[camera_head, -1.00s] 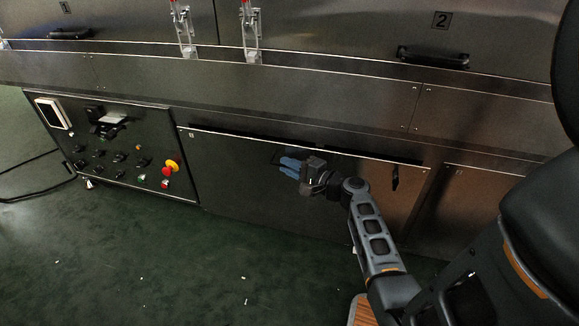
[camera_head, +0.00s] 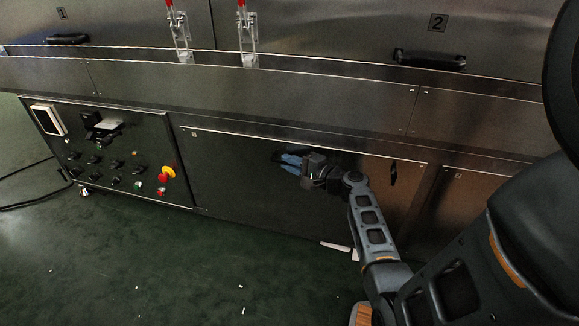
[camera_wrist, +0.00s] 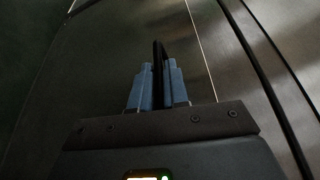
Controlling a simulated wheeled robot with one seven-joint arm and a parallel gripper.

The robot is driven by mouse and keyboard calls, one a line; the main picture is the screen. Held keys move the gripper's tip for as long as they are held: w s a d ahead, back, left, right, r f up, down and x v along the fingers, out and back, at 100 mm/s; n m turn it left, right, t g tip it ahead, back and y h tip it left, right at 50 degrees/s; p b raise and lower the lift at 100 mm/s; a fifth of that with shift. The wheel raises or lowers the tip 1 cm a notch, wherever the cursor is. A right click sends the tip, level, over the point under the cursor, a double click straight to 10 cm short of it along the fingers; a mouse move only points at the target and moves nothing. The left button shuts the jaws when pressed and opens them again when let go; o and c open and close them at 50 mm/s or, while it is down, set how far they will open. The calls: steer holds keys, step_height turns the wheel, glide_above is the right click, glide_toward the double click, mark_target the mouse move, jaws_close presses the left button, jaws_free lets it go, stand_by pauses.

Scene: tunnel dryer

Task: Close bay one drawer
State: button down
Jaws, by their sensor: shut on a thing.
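The bay one drawer is the wide dark metal front (camera_head: 235,180) under the ledge, right of the control panel. Its top edge lies close under the frame, with no dark gap seen in the head view. My gripper (camera_head: 287,160) is at the upper middle of this front, its blue fingers pointing left. In the wrist view the blue fingers of my gripper (camera_wrist: 157,88) are shut on a thin black handle (camera_wrist: 158,60) that stands between them. In the head view the handle is mostly hidden by the fingers.
A control panel (camera_head: 100,150) with knobs and a red-yellow stop button (camera_head: 167,174) is at left. Doors marked 1 and 2 with black handles (camera_head: 430,59) are above. Another panel (camera_head: 465,205) is at right. The green floor in front is mostly clear, with small white scraps.

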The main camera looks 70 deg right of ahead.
steer(key=c, duration=1.2)
jaws_free()
steer(key=shift+d, duration=0.2)
steer(key=p+v, duration=0.1)
steer(key=v, duration=0.7)
steer(key=shift+p, duration=0.35)
steer(key=shift+a+f, duration=0.1)
